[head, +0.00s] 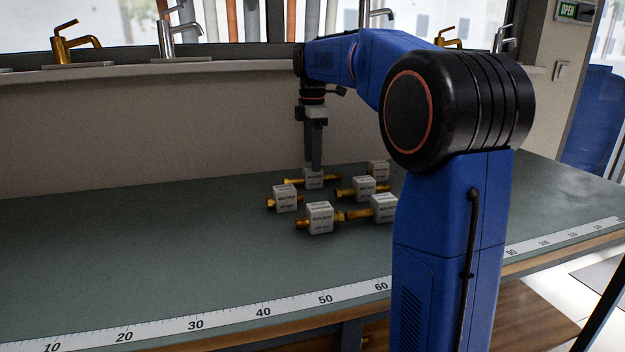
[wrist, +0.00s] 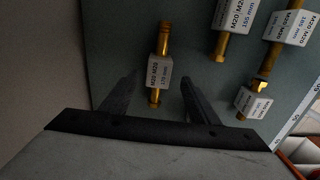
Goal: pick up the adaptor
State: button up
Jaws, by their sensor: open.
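Several adaptors, brass fittings with white printed blocks, lie on the green bench top. Which one the task means cannot be told. My gripper (head: 314,168) points down over the rearmost-left adaptor (head: 313,178), its tips close to the white block. In the wrist view my gripper (wrist: 158,86) is open, and that adaptor (wrist: 158,72) lies between and just beyond the fingers, its block reading M20 and apparently 170 mm. Nothing is held. Whether the fingers touch the block cannot be told. Part of the block is hidden behind the fingers in the head view.
Other adaptors lie close by: a left one (head: 285,198), a front one (head: 319,217), a right one (head: 383,208), a middle one (head: 363,188) and a rear one (head: 378,170). A ruler strip (head: 262,312) runs along the front edge. The bench's left side is clear.

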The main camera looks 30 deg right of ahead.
aim_at(313, 177)
jog(key=shift+w+f, duration=0.1)
jog(key=shift+f, duration=2.15)
jog(key=c, duration=1.3)
